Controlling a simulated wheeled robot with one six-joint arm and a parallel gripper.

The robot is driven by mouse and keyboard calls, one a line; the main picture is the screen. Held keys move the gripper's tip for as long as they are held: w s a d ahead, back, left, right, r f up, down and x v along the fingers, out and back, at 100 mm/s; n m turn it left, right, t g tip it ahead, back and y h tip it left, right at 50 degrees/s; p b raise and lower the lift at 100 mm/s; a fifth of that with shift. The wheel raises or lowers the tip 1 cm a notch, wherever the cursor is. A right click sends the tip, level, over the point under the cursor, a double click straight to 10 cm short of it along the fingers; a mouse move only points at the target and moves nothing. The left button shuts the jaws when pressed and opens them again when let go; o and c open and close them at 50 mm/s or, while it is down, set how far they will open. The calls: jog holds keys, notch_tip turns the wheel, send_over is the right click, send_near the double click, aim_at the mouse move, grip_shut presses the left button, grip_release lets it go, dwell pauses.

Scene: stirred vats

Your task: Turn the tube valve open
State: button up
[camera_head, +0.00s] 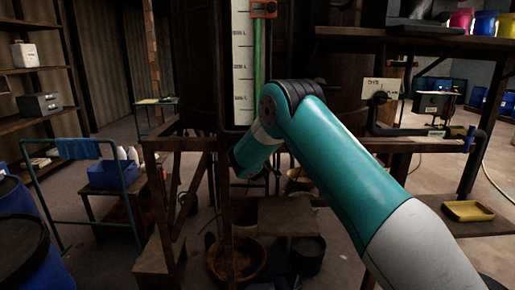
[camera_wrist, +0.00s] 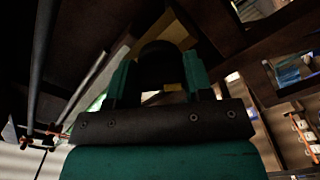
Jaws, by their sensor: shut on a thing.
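My gripper (camera_wrist: 158,72) shows in the wrist view, with a teal finger on each side of a dark rounded thing (camera_wrist: 160,50). The fingers are shut on this thing, which looks like the tube valve's handle, though it is too dark to be sure. In the head view, my arm's teal links hide the gripper and the valve. A sight tube with green liquid (camera_head: 259,60) stands upright beside a white scale (camera_head: 242,65) on the dark vat (camera_head: 203,60). The tube's lower end is hidden behind my arm.
A dark wooden frame (camera_head: 172,200) stands close to the left of my arm. A round basin (camera_head: 237,262) lies on the floor below. A bench with a yellow tray (camera_head: 468,211) is at the right.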

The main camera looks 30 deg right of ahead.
jog(key=n, duration=0.3)
jog(key=shift+n, duration=2.1)
jog(key=o, duration=0.9)
jog(key=b+v, duration=0.7)
jog(key=v, duration=1)
jog(key=shift+s+a, duration=0.15)
